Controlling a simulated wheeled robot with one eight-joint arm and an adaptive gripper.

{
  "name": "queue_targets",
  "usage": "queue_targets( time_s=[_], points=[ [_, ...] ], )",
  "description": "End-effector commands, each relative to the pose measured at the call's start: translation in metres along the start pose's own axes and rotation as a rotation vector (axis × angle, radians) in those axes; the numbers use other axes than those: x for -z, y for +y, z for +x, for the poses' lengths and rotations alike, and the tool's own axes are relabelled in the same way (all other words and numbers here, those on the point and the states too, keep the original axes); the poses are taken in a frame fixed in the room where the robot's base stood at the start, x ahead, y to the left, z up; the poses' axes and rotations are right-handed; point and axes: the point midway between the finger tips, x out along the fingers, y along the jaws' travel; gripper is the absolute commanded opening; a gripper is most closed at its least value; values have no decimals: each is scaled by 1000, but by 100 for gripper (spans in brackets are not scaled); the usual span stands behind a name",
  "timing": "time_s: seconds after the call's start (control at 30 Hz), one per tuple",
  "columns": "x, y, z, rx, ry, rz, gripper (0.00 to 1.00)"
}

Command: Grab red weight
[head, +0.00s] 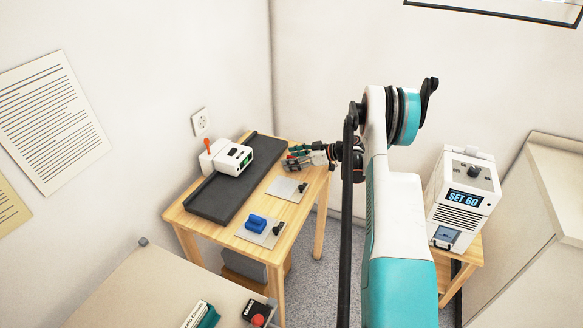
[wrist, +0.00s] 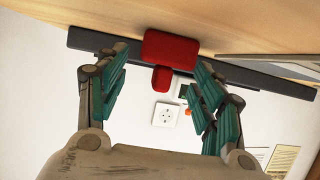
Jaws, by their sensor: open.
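The red weight (wrist: 171,48) shows in the wrist view as a red block with a smaller red knob, at the top middle near the wooden table surface. My gripper (wrist: 162,75) is open, with its green-padded fingers to either side of the weight's knob. The fingers look apart from the weight; I cannot tell the exact gap. In the head view my gripper (head: 292,158) is over the far right part of the wooden table (head: 312,192). The red weight cannot be made out clearly there, near or behind the gripper.
A dark strip (head: 210,196) on the table carries a white device (head: 233,159). A blue weight (head: 257,222) sits on a metal plate (head: 271,238), near another plate (head: 279,187). A "SET 60" unit (head: 463,197) stands right. A beige surface (head: 135,290) lies in front.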

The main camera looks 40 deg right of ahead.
Motion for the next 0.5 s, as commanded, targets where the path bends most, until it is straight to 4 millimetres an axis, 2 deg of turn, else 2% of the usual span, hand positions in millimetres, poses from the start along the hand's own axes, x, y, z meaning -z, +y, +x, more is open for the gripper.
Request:
queue_targets(
  time_s=[0.07,0.27,0.5],
  points=[
    [0,0,5,0,0,0,62],
    [1,0,5,-1,0,0,59],
    [1,0,5,-1,0,0,5]
  ],
)
